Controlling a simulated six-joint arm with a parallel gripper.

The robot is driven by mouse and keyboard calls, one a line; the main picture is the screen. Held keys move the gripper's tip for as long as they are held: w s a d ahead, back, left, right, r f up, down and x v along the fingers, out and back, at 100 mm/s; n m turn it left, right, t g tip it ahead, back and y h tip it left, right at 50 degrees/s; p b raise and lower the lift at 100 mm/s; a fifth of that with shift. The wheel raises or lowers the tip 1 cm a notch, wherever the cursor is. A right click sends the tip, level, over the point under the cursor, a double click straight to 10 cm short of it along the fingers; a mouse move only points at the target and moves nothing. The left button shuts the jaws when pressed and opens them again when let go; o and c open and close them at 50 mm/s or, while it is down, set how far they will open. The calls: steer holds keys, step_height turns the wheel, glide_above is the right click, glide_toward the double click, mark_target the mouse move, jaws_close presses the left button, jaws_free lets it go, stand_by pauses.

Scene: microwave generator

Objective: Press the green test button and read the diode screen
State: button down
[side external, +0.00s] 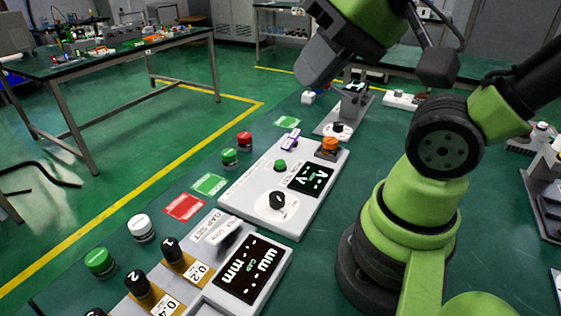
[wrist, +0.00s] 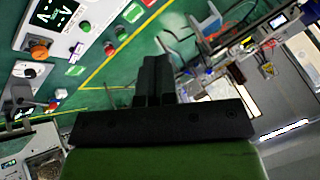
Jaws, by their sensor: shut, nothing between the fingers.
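The green test button (side external: 280,166) sits on a white panel (side external: 262,180) beside a purple lever. In the wrist view a small green button (wrist: 86,27) shows on the white panel at the upper left. The diode screen (side external: 311,178) is on the same panel, lit with pale green characters; I cannot read a clear value. It also shows in the wrist view (wrist: 55,12). My gripper (wrist: 152,62) has its dark fingers together and empty, pointing away from the panel, apart from the button. Its fingertips are not seen in the side external view.
An orange knob (side external: 329,145) and a black-and-white dial (side external: 277,202) are on the panel. Red (side external: 244,139) and green (side external: 230,157) caps stand beside it. A second panel with a "mm" screen (side external: 250,268) is nearer. Bare green table lies right of the panel.

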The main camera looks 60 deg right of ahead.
steer(key=w+f+m+g+y, duration=0.1)
steer(key=w+f+m+y, duration=0.1)
steer(key=w+m, duration=0.6)
steer(key=m+t+h, duration=0.3)
steer(key=m, duration=2.8)
glide_above(282, 161)
step_height(282, 161, down, 14)
steer(key=shift+d+f, duration=0.1)
steer(key=shift+f, duration=0.05)
steer(key=shift+f, duration=4.4)
steer(key=shift+f, duration=0.4)
